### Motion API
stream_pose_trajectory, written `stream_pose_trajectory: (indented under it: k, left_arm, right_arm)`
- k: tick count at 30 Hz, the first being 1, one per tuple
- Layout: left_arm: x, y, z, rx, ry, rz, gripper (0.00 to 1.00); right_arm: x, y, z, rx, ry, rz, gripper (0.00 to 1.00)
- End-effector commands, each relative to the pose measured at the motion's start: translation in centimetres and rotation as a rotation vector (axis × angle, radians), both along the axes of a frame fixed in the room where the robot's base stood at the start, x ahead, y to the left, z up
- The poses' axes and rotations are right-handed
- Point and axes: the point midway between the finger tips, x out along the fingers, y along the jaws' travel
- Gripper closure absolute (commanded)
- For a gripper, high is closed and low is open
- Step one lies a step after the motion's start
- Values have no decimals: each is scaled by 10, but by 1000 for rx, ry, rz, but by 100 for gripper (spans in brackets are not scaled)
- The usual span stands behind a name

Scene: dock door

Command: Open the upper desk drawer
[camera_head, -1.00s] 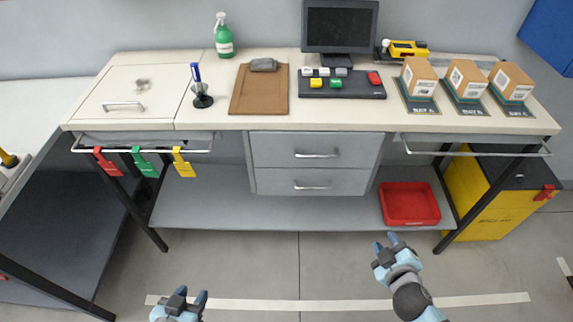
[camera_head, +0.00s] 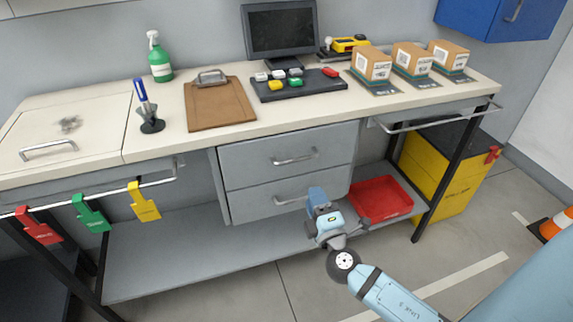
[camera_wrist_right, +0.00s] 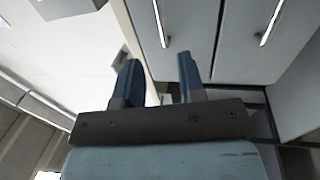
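The upper desk drawer (camera_head: 270,160) is grey, with a silver bar handle (camera_head: 295,157), and looks shut. The lower drawer (camera_head: 255,202) below it also looks shut; its handle (camera_head: 292,200) is just left of my right gripper in the picture. My right gripper (camera_head: 318,200) is empty, in front of the lower drawer's right part and below the upper handle. In the right wrist view its two blue fingers (camera_wrist_right: 158,82) stand apart. Two bar handles on grey fronts show beyond them, one (camera_wrist_right: 160,22) near the top middle, apart from the fingers. My left gripper is out of view.
A red tray (camera_head: 380,198) sits on the lower shelf right of the drawers. A rail (camera_head: 435,118) juts out at the desk's right front. Red, green and yellow tags (camera_head: 144,203) hang at the left. A yellow bin (camera_head: 440,170) stands at the right end.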

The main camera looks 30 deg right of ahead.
Motion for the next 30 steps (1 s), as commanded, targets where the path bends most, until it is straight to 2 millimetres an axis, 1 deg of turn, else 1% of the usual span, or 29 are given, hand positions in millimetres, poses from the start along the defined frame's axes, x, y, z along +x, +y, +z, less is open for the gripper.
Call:
stream_pose_trajectory:
  k: [1,4,12,15,18,21,24,30]
  left_arm:
    - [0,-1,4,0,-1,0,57]
    - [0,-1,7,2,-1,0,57]
    - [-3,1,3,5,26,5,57]
    - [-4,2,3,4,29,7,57]
    - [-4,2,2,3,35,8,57]
    - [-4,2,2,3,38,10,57]
    - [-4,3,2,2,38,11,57]
    - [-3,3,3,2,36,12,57]
  right_arm:
    - [6,-2,4,1,-1,-1,64]
    - [22,-5,8,2,-1,-1,64]
    - [78,-19,19,3,-1,0,64]
    - [96,-23,22,2,-1,-1,64]
    - [110,-26,23,2,1,0,64]
    - [119,-28,24,3,1,1,64]
    - [124,-30,24,4,2,1,64]
    - [125,-30,24,4,2,1,64]
